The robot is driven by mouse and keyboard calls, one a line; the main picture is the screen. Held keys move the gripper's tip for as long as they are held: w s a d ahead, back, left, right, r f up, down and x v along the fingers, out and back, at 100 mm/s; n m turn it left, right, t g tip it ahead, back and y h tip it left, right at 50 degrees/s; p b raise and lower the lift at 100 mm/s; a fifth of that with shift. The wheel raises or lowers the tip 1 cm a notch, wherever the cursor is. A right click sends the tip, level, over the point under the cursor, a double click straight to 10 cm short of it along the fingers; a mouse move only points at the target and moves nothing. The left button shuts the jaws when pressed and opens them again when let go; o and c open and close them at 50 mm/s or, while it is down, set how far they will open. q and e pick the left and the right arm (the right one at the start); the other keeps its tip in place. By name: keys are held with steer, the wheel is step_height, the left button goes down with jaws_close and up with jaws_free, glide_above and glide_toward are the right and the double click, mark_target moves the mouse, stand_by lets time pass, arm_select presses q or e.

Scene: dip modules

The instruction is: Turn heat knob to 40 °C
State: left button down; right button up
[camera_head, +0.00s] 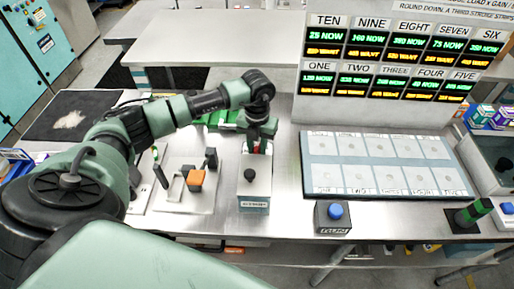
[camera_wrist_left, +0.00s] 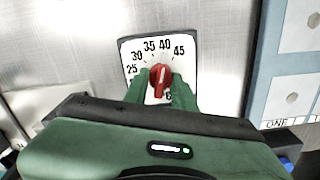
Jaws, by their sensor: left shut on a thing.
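The red heat knob (camera_wrist_left: 160,77) sits on a white dial plate (camera_wrist_left: 128,48) marked 25, 30, 35, 40 and 45 in the left wrist view. My left gripper (camera_wrist_left: 158,90) is shut on the knob, one green finger on each side. The knob's pale pointer line points up, roughly toward the 40; its exact reading is too small to tell. In the head view my left gripper (camera_head: 259,141) reaches down onto the far part of the heater box (camera_head: 254,192), mostly hiding the knob there. My right gripper is not in view.
A black knob (camera_head: 250,175) stands on the near part of the box. To the right are a white-celled panel (camera_head: 385,160), a blue button box (camera_head: 334,215) and a display board (camera_head: 400,60).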

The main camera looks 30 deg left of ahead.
mark_target(257, 147)
arm_select(q)
steer(key=c, duration=1.1)
jaws_free()
steer(key=shift+c, duration=0.2)
step_height(257, 147, up, 7)
steer(key=shift+f+b, duration=0.1)
steer(key=shift+b, duration=1.1)
steer(key=shift+r, duration=0.5)
